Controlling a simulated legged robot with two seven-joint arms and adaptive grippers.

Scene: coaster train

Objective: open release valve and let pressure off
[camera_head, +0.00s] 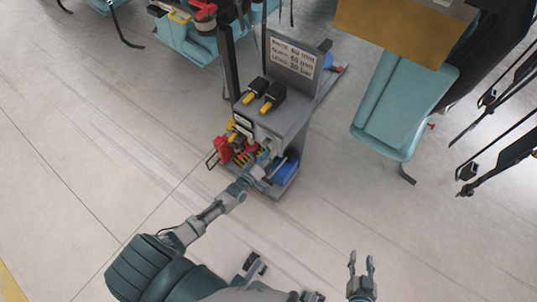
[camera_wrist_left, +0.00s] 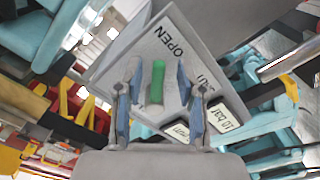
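The release valve shows in the left wrist view as a green handle (camera_wrist_left: 157,82) on a grey plate (camera_wrist_left: 140,55) marked OPEN, with a second, partly hidden word. My left gripper (camera_wrist_left: 156,92) is open, with one finger on each side of the handle and visible gaps to it. In the head view the left gripper (camera_head: 262,165) is at the lower front of the grey cart (camera_head: 282,122), where the valve is too small to make out. My right gripper (camera_head: 361,265) is open and empty above the floor at lower right.
A sign (camera_head: 292,58) stands on the cart, with black-and-yellow parts (camera_head: 258,95) below it. A label reading 10 bar (camera_wrist_left: 222,118) lies right of the handle. Red and yellow items (camera_head: 230,148) and a blue item (camera_head: 285,170) sit low on the cart. Teal seats (camera_head: 400,105) stand right; floor is clear between.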

